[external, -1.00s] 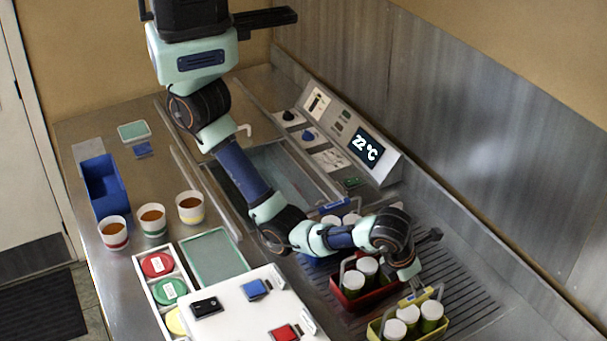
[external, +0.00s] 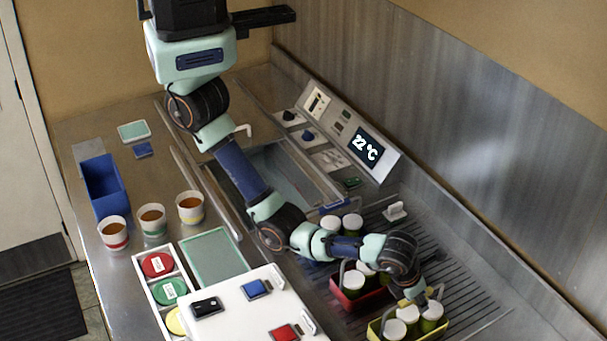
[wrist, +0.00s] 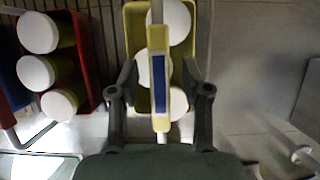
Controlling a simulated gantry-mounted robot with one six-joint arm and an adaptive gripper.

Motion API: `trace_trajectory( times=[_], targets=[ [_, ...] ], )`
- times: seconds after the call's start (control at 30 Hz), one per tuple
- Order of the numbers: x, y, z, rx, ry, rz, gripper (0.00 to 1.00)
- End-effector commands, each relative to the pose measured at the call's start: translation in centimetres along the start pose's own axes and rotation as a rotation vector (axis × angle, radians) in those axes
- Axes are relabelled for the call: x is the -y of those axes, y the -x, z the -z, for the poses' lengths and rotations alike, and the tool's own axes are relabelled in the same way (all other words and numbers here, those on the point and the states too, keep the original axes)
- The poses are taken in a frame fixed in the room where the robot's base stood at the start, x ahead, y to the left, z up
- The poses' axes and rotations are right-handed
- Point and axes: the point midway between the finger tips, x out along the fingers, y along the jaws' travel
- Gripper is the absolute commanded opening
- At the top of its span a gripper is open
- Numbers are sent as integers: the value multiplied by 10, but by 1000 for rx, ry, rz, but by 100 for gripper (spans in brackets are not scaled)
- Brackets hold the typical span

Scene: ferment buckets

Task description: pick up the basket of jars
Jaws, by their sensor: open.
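Three baskets of white-lidded green jars stand in a row on the ribbed drainboard. The yellow basket (external: 441,329) is nearest the front, the red basket (external: 366,301) is behind it, and a third is mostly hidden by my arm. My gripper (external: 420,303) is low over the yellow basket. In the wrist view, my open gripper (wrist: 160,92) has one finger on each side of the yellow handle grip (wrist: 161,125) with its blue patch. The fingers look apart from the grip. Three lids show in the yellow basket (wrist: 134,20); the red basket (wrist: 84,45) is to the left.
A white box (external: 240,322) with coloured switches stands left of the baskets. The sink (external: 285,165) and the control panel with a 22 °C display (external: 366,147) are behind. Cups (external: 152,220) stand at the left.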

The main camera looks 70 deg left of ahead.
Motion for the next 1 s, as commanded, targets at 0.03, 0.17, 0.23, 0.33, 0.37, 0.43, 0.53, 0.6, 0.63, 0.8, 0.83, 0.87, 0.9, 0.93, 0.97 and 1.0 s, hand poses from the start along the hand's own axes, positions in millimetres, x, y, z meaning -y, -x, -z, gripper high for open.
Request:
trace_trajectory(
  times=[0.03, 0.17, 0.23, 0.33, 0.37, 0.43, 0.53, 0.6, 0.63, 0.8, 0.83, 0.87, 0.9, 0.93, 0.97, 1.0],
  targets=[
    [0, 0, 0, 0, 0, 0, 48],
    [0, -2, 1, 0, 0, -1, 48],
    [0, -2, 1, 0, 0, -1, 48],
    [0, -4, 2, -1, 0, -1, 48],
    [0, -4, 2, 0, 0, -1, 48],
    [0, -4, 2, 0, 0, -1, 48],
    [0, -4, 2, 0, 0, 0, 48],
    [0, -4, 2, 0, 0, 0, 48],
    [0, -4, 2, 0, 0, 0, 46],
    [0, -4, 2, 0, 0, 0, 18],
    [0, -4, 2, 0, 0, 0, 13],
    [0, -4, 2, 0, 0, 0, 8],
    [0, -4, 2, 0, 0, 0, 1],
    [0, -4, 2, 0, 0, 0, 0],
    [0, -4, 2, 0, 0, 0, 0],
    [0, -4, 2, 0, 0, 0, 0]
  ],
)
